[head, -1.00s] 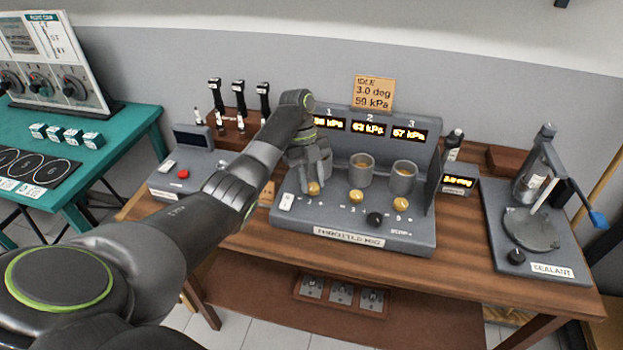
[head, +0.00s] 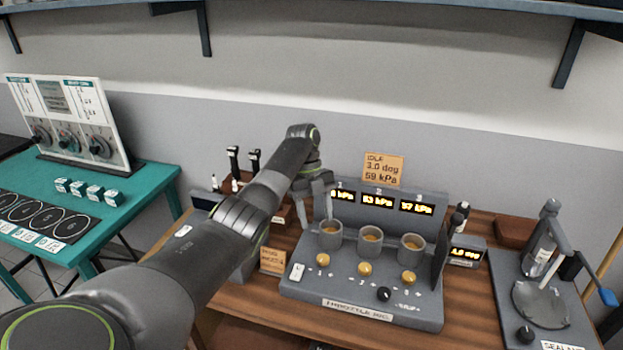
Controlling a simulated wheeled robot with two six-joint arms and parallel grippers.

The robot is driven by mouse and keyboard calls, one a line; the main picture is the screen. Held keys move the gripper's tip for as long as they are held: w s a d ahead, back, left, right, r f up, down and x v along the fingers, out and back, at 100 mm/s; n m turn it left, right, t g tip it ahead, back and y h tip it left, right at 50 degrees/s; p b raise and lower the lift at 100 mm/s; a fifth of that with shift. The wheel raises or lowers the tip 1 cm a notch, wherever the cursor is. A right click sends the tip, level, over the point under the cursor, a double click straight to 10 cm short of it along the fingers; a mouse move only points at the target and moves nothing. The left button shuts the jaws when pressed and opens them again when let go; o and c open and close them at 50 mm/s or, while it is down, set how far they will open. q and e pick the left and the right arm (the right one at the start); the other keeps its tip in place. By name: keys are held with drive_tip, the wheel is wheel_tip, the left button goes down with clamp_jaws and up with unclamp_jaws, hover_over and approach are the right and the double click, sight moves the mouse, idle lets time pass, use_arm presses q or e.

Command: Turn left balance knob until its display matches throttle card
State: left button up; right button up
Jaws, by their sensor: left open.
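The throttle rig (head: 345,305) stands on the wooden bench. Its left brass balance knob (head: 323,260) sits at the front below the left cup. The left display (head: 342,195) is partly covered by my gripper; only its end, "8 kPa", shows. The middle display (head: 377,201) reads about 63 kPa and the right display (head: 416,207) about 57 kPa. The throttle card (head: 384,169) above reads IDLE, 3.0 deg, 59 kPa. My left gripper (head: 315,207) is open and empty, above and behind the left knob, apart from it. My right gripper is out of view.
Three grey cups (head: 370,240) stand behind the knobs. A black knob (head: 384,293) is at the rig's front. A small display box (head: 466,251) is right of the rig, reading about 3.0 deg. The sealant station (head: 540,300) is farther right; a teal table (head: 150,185) is left.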

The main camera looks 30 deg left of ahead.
use_arm(q)
drive_tip(key=p+v, duration=0.1)
drive_tip(key=v, duration=0.6)
idle(0.4)
